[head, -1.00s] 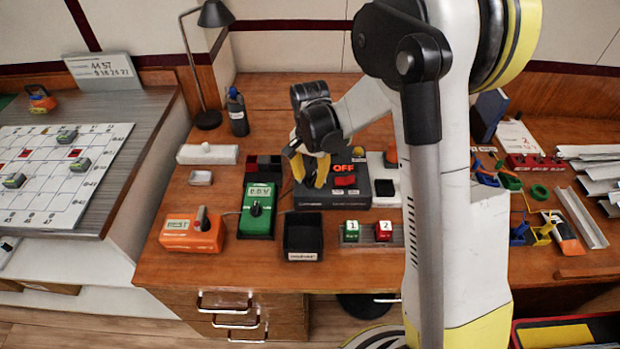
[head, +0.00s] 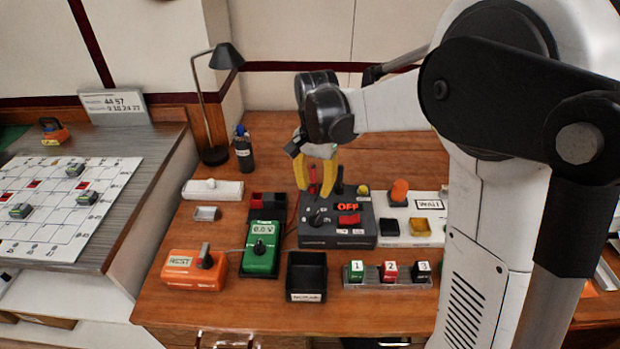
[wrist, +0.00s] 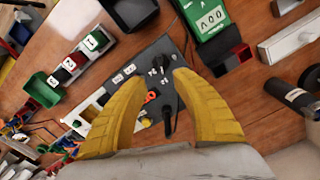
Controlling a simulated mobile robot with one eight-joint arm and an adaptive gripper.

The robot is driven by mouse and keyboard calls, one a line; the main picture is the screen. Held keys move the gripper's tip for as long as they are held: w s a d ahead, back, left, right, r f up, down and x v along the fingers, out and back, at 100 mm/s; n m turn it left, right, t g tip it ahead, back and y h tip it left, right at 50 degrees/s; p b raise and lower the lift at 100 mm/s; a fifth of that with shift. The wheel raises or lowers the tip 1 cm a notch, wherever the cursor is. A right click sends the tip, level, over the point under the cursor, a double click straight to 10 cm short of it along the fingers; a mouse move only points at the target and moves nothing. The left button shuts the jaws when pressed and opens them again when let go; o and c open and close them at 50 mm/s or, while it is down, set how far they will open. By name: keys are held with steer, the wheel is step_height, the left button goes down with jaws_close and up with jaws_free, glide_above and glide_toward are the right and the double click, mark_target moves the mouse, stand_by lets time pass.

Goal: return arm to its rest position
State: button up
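My gripper (head: 315,176) has yellow fingers and hangs over the dark grey control box marked OFF (head: 338,236) in the head view. In the wrist view the yellow fingertips (wrist: 156,78) are spread apart, with nothing between them but the view of the box (wrist: 158,62) below. The gripper is open and empty, and it looks to be above the box without touching it. My white arm fills the right side of the head view and hides part of the desk.
A green meter (head: 262,248), an orange REST unit (head: 193,270) and an empty black bin (head: 306,272) stand left and front of the box. Numbered blocks (head: 389,273) stand at the front. A desk lamp (head: 213,155) and dark bottle (head: 243,150) are at the back left.

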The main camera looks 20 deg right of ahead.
steer(key=s+r+n+t, duration=0.3)
steer(key=s+n, duration=0.1)
steer(key=s, duration=0.5)
steer(key=s+r+n+t, duration=0.4)
steer(key=s, duration=0.6)
steer(key=shift+s+d+r+n, duration=0.2)
steer(key=shift+d+n, duration=0.1)
steer(key=shift+d, duration=0.1)
